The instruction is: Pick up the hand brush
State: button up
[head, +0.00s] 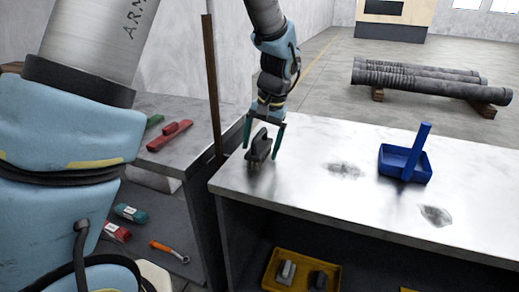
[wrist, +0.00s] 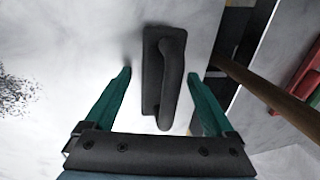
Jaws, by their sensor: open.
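A dark grey block with a raised handle, which looks like the hand brush (head: 259,146), sits near the left end of the metal workbench top. My gripper (head: 262,150) is open and points down over it, with one green finger on each side. In the wrist view the brush (wrist: 153,72) lies lengthwise between the fingertips of my gripper (wrist: 160,74), reaching past them. Gaps show on both sides, so the fingers do not appear to touch it. I cannot tell the exact height of the fingertips over the bench.
A blue dustpan (head: 410,163) stands on the workbench (head: 310,195) to the right, beyond dark smudges. A brown post (head: 212,85) rises at the bench's left end. A lower bench on the left holds red tools (head: 170,136). A yellow tray (head: 334,274) sits on the shelf below.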

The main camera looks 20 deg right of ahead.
jog(key=shift+c, duration=0.4)
grip_shut()
jog(key=shift+r, duration=0.1)
notch_tip(320, 180, up, 10)
jog(key=shift+f+b, duration=0.1)
jog(key=shift+b, duration=0.35)
